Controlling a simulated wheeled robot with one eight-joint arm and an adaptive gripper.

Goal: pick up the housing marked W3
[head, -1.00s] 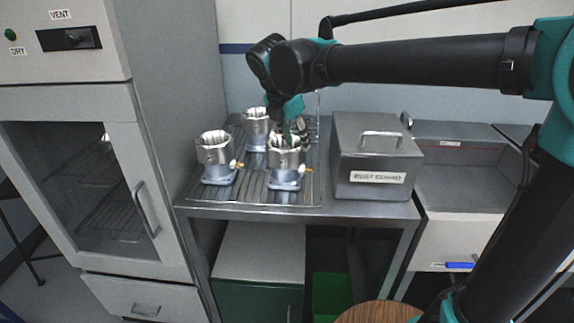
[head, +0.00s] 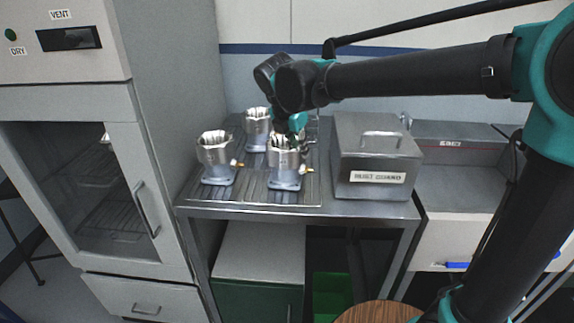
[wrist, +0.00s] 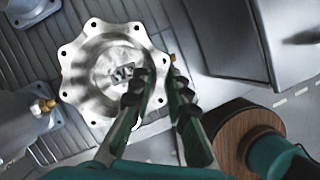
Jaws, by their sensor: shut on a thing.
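Three silver flanged housings with blue-grey bases stand on a ribbed draining tray (head: 245,200). The front right housing (head: 284,172) is under my gripper (head: 291,138). In the wrist view its scalloped top (wrist: 95,85) carries a mark that starts with W; the second character is unclear. My gripper, seen in the wrist view (wrist: 158,82), is shut on this housing's rim, with one finger over the top face and the other outside the edge. The housing still stands upright on the tray. The front left housing (head: 215,158) and the back housing (head: 256,130) stand apart from it.
A grey lidded metal box (head: 372,160) stands close to the right of the tray. A grey cabinet (head: 165,120) with a glass door stands at the left. A round wooden top (head: 365,313) is low in front. Brass fittings stick out from the housings' sides.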

